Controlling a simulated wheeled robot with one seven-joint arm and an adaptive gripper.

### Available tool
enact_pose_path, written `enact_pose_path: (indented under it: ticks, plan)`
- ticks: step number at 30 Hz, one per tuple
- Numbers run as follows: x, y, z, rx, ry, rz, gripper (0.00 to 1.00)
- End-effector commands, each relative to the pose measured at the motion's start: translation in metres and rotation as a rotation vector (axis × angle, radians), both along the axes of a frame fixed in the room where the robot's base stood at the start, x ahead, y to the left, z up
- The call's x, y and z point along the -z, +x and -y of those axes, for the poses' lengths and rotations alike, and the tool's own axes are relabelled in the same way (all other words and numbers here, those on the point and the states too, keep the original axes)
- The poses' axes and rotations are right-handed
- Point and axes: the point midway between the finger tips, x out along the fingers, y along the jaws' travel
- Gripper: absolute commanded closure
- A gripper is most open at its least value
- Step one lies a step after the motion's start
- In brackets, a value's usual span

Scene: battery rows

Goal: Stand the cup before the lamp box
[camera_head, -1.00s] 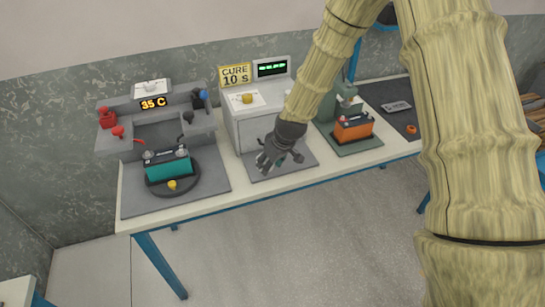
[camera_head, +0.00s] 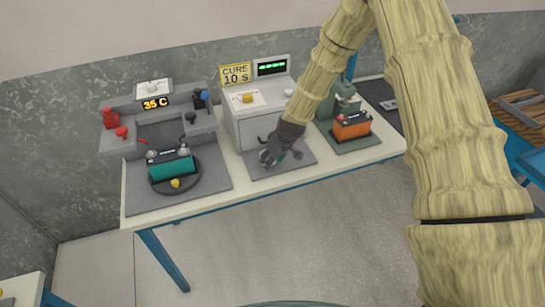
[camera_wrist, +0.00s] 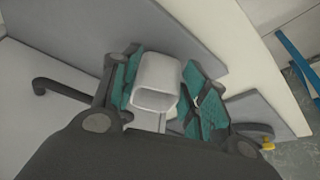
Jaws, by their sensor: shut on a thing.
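The pale grey cup (camera_wrist: 157,82) sits between the teal pads of my gripper (camera_wrist: 165,90) in the wrist view, and the gripper is shut on it. In the head view my gripper (camera_head: 278,155) is low over the grey mat (camera_head: 290,163) in front of the lamp box (camera_head: 256,128). The lamp box is a white cabinet with a "CURE 10 S" sign and a green-lit display. The cup is hard to make out in the head view, hidden by the fingers. I cannot tell whether it touches the mat.
To the left, a teal battery (camera_head: 171,164) sits on a dark turntable (camera_head: 190,182) before a grey station reading 35 C. To the right, an orange battery (camera_head: 351,126) stands on another mat before a green press (camera_head: 338,104). The bench's front edge (camera_head: 270,187) is close.

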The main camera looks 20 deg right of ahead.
Motion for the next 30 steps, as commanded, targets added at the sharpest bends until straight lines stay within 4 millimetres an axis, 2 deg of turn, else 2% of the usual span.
enact_pose_path:
  ticks: [10, 11, 14, 15, 23, 30]
  plan:
    - [0.004, 0.0, 0.0, -0.001, 0.0, 0.0, 0.75]
    - [0.003, 0.0, 0.0, -0.001, 0.0, 0.0, 0.54]
    - [0.003, 0.0, 0.0, 0.0, 0.0, 0.0, 0.36]
    - [0.003, 0.0, 0.0, 0.0, 0.0, 0.0, 0.34]
    - [0.002, 0.0, 0.0, 0.0, 0.0, 0.0, 0.34]
    - [-0.007, -0.002, 0.001, -0.001, 0.0, 0.001, 0.34]
